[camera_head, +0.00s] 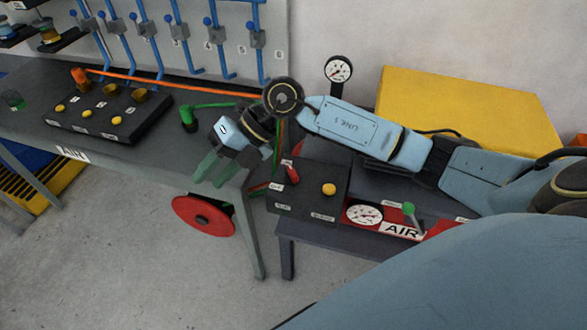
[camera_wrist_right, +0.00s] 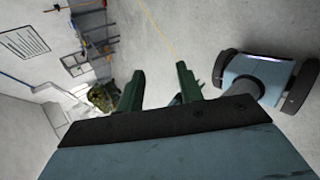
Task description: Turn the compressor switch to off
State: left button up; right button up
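A dark control box (camera_head: 310,205) stands on the low table at the centre of the head view. It has a red switch handle (camera_head: 292,173) on its left part and a yellow button (camera_head: 328,189) on its right. The small labels are too small to read. My right gripper (camera_head: 208,172), with green fingers, is to the left of the red handle, apart from it, over the front edge of the long bench. In the wrist view its fingers (camera_wrist_right: 160,86) are spread with nothing between them. The switch does not show there. My left gripper is not in view.
A red unit marked AIR (camera_head: 402,230) with a dial and green-knobbed lever (camera_head: 409,209) sits right of the box. A pressure gauge (camera_head: 338,69) and yellow block (camera_head: 465,105) stand behind my arm.

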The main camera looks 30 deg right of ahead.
jog(key=w+d+f+h, duration=0.2)
jog(key=d+h, duration=0.4)
jog(key=d, duration=0.4)
jog(key=m+h, duration=0.2)
jog(key=h, duration=0.2)
send_near(294, 173)
jog(key=shift+g, duration=0.4)
jog(key=f, duration=0.8)
jog(key=shift+w+a+f, duration=0.15)
jog(key=shift+w+f, duration=0.2)
jog(key=shift+f, duration=0.05)
jog(key=shift+c, duration=0.3)
grip_shut()
